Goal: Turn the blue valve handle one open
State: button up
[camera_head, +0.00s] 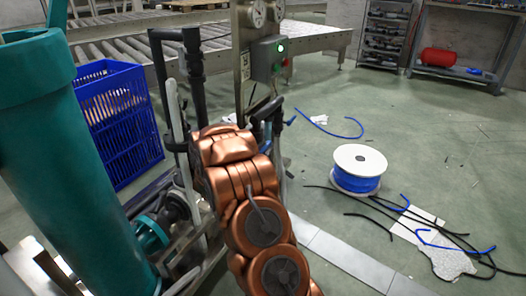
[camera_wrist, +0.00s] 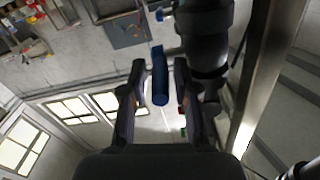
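The blue valve handle (camera_wrist: 160,76) shows in the wrist view as a short blue bar between the two dark fingers of my gripper (camera_wrist: 159,88). A gap shows on each side of the bar, so the fingers look open around it; I cannot tell the depth between them. A dark pipe or valve body (camera_wrist: 207,45) stands close to the right finger. In the head view my gripper (camera_head: 266,114) is at the end of my copper arm, beside the upright post, and a small blue piece (camera_head: 290,121) shows just to its right. The rest of the handle is hidden there.
A control box (camera_head: 268,58) with a lit green button is mounted above my gripper. Black pipes (camera_head: 192,75) stand to the left, with a blue crate (camera_head: 115,120) behind. A blue cable spool (camera_head: 358,170) and loose cables lie on the floor at right.

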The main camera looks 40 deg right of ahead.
grip_shut()
